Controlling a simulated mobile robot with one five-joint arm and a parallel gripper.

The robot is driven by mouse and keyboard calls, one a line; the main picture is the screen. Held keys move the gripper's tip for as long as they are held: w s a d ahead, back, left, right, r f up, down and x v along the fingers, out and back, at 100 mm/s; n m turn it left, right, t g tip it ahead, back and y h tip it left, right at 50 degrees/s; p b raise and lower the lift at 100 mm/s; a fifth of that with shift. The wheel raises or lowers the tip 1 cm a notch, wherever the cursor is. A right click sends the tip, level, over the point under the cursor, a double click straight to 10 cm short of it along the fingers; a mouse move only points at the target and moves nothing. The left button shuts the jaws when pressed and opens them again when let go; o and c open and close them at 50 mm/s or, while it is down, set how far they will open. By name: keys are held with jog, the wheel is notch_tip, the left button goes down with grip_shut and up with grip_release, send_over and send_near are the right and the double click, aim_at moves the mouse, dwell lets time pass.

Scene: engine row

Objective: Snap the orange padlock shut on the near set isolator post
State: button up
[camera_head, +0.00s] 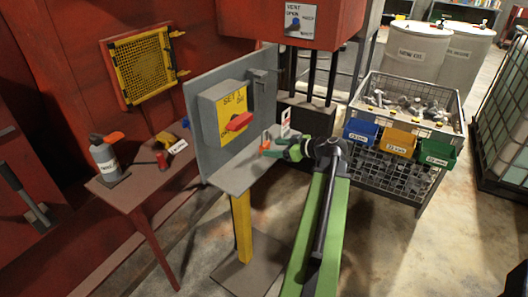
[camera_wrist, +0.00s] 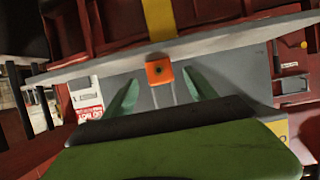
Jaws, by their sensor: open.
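The isolator post is a grey panel with a yellow leg (camera_head: 241,228) and a small grey ledge (camera_head: 238,180). A grey switch box (camera_head: 224,113) with a yellow "SET 1" face and a red handle (camera_head: 238,122) is mounted on the panel. The orange padlock (camera_head: 265,141) is small at the ledge's right end. In the wrist view the padlock (camera_wrist: 158,72) shows its body and pale shackle legs. My gripper (camera_head: 272,151) is open, its green fingers on either side of the padlock in the wrist view, with visible gaps. I cannot tell the padlock's depth between them.
A white-and-red tag (camera_wrist: 88,105) stands near the fingers. A wire cage of parts (camera_head: 395,170) with blue, yellow and green bins stands on the right. Floor between is open.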

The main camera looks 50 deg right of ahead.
aim_at(267, 146)
jog(key=b+x, duration=0.2)
jog(key=x, duration=0.3)
jog(key=shift+w, duration=0.2)
jog(key=shift+r, duration=0.1)
grip_shut()
jog(key=shift+r, duration=0.1)
jog(key=r+p, duration=0.2)
jog(key=s+r+p, duration=0.1)
jog(key=r+p, duration=0.2)
jog(key=shift+d+p, duration=0.1)
jog(key=shift+p, duration=0.2)
jog(key=d+r+p+v, duration=0.1)
jog(key=p+v, duration=0.4)
jog(key=v, duration=0.7)
jog(key=shift+w+p, duration=0.25)
jog(key=shift+p, duration=0.05)
